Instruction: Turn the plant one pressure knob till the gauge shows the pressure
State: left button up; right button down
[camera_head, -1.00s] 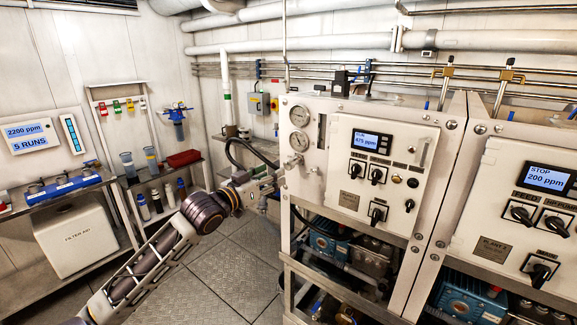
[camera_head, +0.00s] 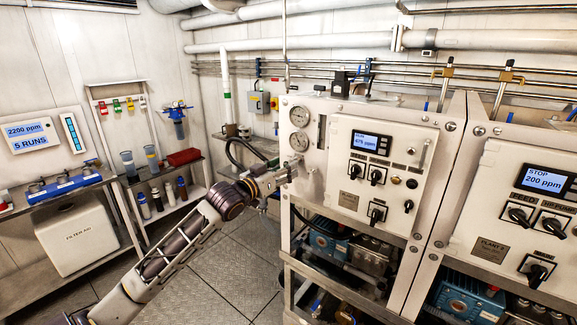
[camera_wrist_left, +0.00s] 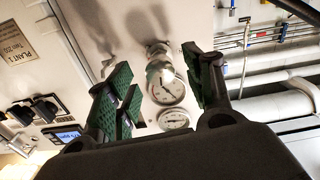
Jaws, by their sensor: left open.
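The plant one panel (camera_head: 340,200) has two round gauges at its upper left, an upper gauge (camera_head: 299,116) and a lower gauge (camera_head: 299,141). Their needle readings are too small to tell. My left gripper (camera_head: 291,168) is at the panel's left edge, just below the lower gauge. In the left wrist view its green-padded fingers (camera_wrist_left: 158,62) are open. A metallic pressure knob (camera_wrist_left: 158,50) shows between the fingers there, apparently ungripped. The two gauges (camera_wrist_left: 168,88) show beyond it, upside down. In the head view the knob is largely hidden by the gripper. My right gripper is not in view.
A lit display (camera_head: 371,141) and several black switches (camera_head: 376,176) sit right of the gauges. A black hose (camera_head: 245,148) curves behind my left arm. The plant two panel (camera_head: 500,200) stands at the right. A shelf with bottles (camera_head: 160,195) stands at the left.

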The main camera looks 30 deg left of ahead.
pick_arm(q)
jog(key=shift+w+d, duration=0.1)
jog(key=shift+w, duration=1.4)
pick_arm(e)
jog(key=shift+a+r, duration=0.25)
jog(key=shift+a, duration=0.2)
pick_arm(q)
jog(key=c, duration=1)
jog(key=shift+c, duration=0.2)
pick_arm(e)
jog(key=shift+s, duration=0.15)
pick_arm(q)
jog(key=shift+m+p, duration=0.3)
jog(key=shift+p, duration=0.15)
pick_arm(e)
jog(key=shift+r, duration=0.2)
